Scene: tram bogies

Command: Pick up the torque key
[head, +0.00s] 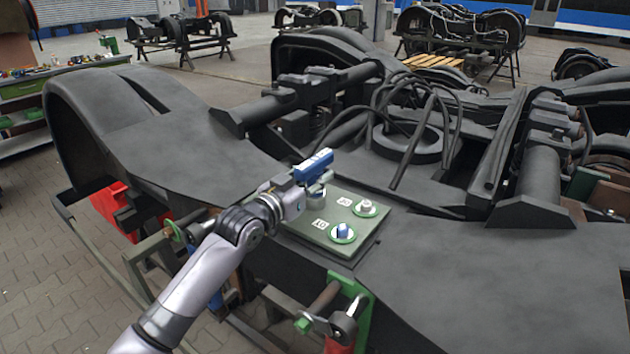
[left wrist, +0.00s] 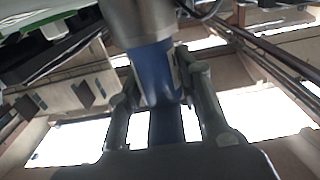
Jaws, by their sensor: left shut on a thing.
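My left gripper (head: 303,183) is over the far left part of a dark green panel (head: 305,233) on the bogie frame. It is shut on a blue tool, taken to be the torque key (head: 314,164), which has pale marks on its side. In the left wrist view the fingers (left wrist: 165,95) stand on both sides of the key's blue body (left wrist: 153,75), below a thick grey metal cylinder (left wrist: 140,20). Whether the key touches the panel cannot be told. My right gripper is not in view.
The panel also bears a blue-topped piece (head: 343,231) and a silver piece (head: 366,206), each in a green ring, with white labels beside them. Cables (head: 405,120) loop over the bogie behind. A workbench (head: 20,105) stands at the far left. The floor (head: 45,270) at left is clear.

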